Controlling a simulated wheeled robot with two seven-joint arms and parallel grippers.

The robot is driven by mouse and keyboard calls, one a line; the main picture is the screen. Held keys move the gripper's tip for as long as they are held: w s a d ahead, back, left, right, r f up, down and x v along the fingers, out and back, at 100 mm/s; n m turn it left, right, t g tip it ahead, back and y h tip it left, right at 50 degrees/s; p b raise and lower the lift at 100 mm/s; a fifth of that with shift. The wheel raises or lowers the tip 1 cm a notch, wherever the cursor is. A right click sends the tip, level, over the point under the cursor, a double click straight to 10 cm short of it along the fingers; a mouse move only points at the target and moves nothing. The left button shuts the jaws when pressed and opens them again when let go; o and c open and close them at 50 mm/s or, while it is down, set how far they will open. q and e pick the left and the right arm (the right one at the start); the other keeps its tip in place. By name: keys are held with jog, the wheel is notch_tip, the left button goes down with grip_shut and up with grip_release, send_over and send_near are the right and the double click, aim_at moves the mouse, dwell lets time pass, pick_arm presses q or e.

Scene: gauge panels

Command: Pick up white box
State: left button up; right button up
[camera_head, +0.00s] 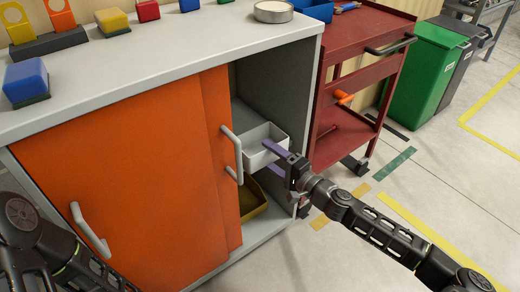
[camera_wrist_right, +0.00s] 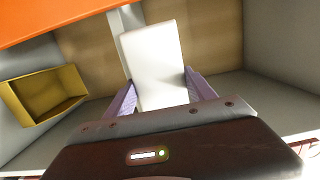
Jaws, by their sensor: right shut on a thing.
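The white box (camera_head: 257,148) is an open-topped bin at the upper shelf level inside the cabinet's open right side. My right gripper (camera_head: 272,152) reaches in from the right with its purple fingers at the box. In the right wrist view the white box (camera_wrist_right: 158,55) lies between the two purple fingers of the right gripper (camera_wrist_right: 160,92), which is shut on it. I cannot tell whether the box still touches the shelf. My left arm shows at the lower left of the head view, but its gripper is not visible.
The cabinet's orange sliding door (camera_head: 120,180) is just left of the opening. A yellow bin (camera_head: 253,202) sits below the white box and also shows in the wrist view (camera_wrist_right: 42,95). A red cart (camera_head: 375,35) stands to the right. Several coloured blocks are on the cabinet top.

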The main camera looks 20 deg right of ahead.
jog(key=shift+r, duration=0.1)
notch_tip(320, 180, up, 9)
jog(key=p, duration=0.4)
jog(key=shift+r, duration=0.45)
